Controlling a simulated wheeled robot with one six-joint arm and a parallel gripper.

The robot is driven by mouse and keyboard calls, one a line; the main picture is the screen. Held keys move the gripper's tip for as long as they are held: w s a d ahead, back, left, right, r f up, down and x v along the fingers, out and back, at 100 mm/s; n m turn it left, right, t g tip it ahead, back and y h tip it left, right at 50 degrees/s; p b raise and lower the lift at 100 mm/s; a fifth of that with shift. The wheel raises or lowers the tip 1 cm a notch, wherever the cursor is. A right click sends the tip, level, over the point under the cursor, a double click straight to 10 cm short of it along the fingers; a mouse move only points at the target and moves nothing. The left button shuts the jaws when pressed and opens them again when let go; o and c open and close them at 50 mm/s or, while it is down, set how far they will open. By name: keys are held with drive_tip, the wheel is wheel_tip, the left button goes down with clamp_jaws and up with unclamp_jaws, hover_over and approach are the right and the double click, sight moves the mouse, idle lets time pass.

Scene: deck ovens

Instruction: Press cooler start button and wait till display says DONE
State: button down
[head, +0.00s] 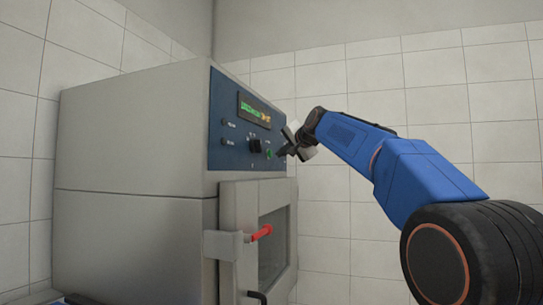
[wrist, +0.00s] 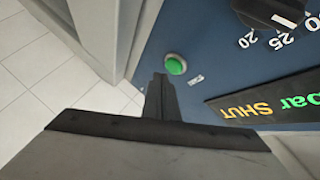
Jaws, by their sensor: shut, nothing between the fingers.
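The cooler (head: 130,130) is a grey cabinet with a dark blue control panel (head: 228,95). The display (head: 254,110) has green and orange text; in the wrist view the display (wrist: 262,103) appears upside down, with "SHUT" in orange readable. My gripper (head: 279,153) is shut and empty, its tip (wrist: 159,80) just beside the green button. I cannot tell whether it touches the panel.
A black dial (head: 255,146) sits left of the button in the head view. Below the panel is a door with a dark window (head: 272,245) and a red-ended handle (head: 261,232). Tiled walls (head: 340,85) stand behind; the space right of the cabinet looks open.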

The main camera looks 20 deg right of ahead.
drive_tip(key=shift+a, duration=0.15)
drive_tip(key=shift+w+a, duration=0.2)
drive_tip(key=shift+w, duration=0.05)
drive_tip(key=shift+w+a, duration=0.25)
drive_tip(key=shift+a, duration=0.15)
idle(1.0)
drive_tip(key=shift+d, duration=0.1)
drive_tip(key=shift+s+d, duration=0.55)
drive_tip(key=shift+d, duration=0.05)
drive_tip(key=shift+d, duration=0.1)
idle(0.3)
drive_tip(key=shift+s+d, duration=0.75)
drive_tip(key=shift+d, duration=0.25)
drive_tip(key=shift+s+d, duration=0.7)
drive_tip(key=shift+d, duration=0.25)
